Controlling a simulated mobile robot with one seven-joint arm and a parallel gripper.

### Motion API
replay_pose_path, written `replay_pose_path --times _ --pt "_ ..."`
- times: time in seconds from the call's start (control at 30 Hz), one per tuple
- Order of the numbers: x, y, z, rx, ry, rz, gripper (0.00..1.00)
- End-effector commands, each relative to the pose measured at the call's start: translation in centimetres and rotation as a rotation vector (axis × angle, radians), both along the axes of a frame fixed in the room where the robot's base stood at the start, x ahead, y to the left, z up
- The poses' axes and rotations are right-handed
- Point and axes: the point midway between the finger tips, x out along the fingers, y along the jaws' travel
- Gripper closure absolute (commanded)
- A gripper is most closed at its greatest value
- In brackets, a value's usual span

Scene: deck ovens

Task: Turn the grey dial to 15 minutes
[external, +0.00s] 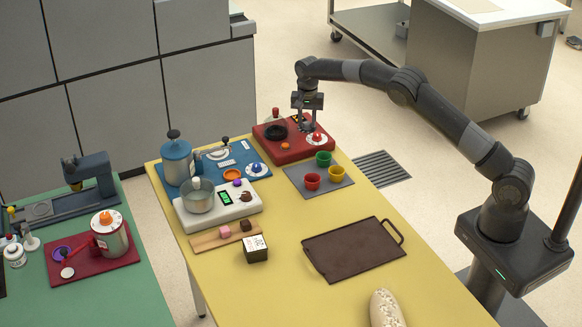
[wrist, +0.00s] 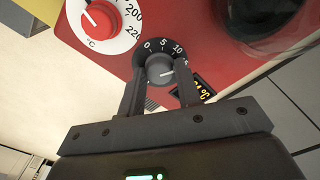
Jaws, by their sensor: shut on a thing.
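The grey dial (wrist: 160,68) sits on a red panel in the wrist view, with a black scale around it marked 0, 5, 10 and a partly hidden number after that. My gripper (wrist: 158,80) has one finger on each side of the dial and is shut on it. A pale pointer line on the dial seems to face the right side of the scale, but its exact reading is hard to tell. In the external view my gripper (external: 306,124) is down at the back right of the red unit (external: 282,156), and the dial is hidden there.
A red temperature dial (wrist: 97,20) on a white °C scale is close beside the left finger. Red, green and yellow cups stand on a grey mat (external: 334,184) in front of the unit. A brown tray (external: 352,250) lies nearer on the yellow table.

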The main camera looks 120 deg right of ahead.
Motion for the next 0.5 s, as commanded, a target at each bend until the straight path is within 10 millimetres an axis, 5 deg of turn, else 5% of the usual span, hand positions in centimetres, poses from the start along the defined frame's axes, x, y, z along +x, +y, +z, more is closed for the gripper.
replay_pose_path --times 0.5 --pt "0.06 0.15 -0.21 0.005 0.001 -0.152 0.92"
